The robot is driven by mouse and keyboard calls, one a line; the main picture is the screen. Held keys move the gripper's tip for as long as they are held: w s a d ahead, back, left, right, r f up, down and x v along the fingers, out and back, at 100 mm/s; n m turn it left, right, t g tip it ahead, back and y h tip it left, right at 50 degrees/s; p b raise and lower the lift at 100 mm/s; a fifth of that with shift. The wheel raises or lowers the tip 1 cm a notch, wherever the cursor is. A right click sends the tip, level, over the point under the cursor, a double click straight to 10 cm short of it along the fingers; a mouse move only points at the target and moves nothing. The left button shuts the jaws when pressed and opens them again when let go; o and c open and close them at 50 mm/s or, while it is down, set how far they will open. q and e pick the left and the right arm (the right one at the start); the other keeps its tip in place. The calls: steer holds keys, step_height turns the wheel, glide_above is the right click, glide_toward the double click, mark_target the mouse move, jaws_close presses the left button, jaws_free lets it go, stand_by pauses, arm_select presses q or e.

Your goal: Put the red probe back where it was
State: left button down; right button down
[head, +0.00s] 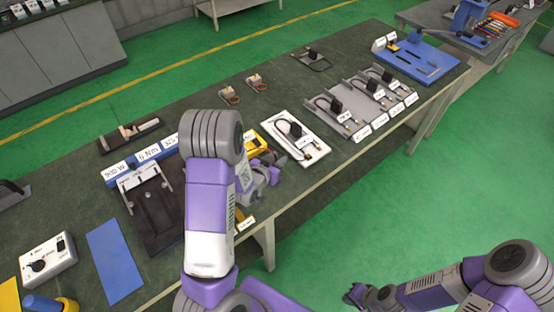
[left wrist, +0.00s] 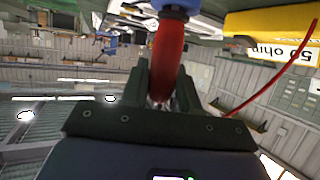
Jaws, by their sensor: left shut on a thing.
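The red probe (left wrist: 167,55) stands between the two dark fingers of my left gripper (left wrist: 162,88) in the left wrist view, and the gripper is shut on it. The probe's upper end meets a blue part at the top edge. A thin red lead (left wrist: 283,72) curves down on the right. In the head view my left gripper (head: 264,176) is by the table's front edge, partly hidden behind my arm, and the probe cannot be made out there. A yellow meter (head: 256,143) lies just behind it. My right gripper (head: 358,294) is low over the floor, its jaws unclear.
A white tray (head: 318,153) with a cable part is right of my left gripper. Grey labelled trays (head: 352,92) and a blue mat (head: 420,57) lie farther right. A dark fixture (head: 155,205) is left of my arm. A yellow body labelled "50 ohm" (left wrist: 265,20) is near the probe.

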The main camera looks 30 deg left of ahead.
arm_select(q)
steer(key=shift+f, duration=0.2)
steer(key=c, duration=0.8)
jaws_free()
steer(key=shift+c, duration=0.2)
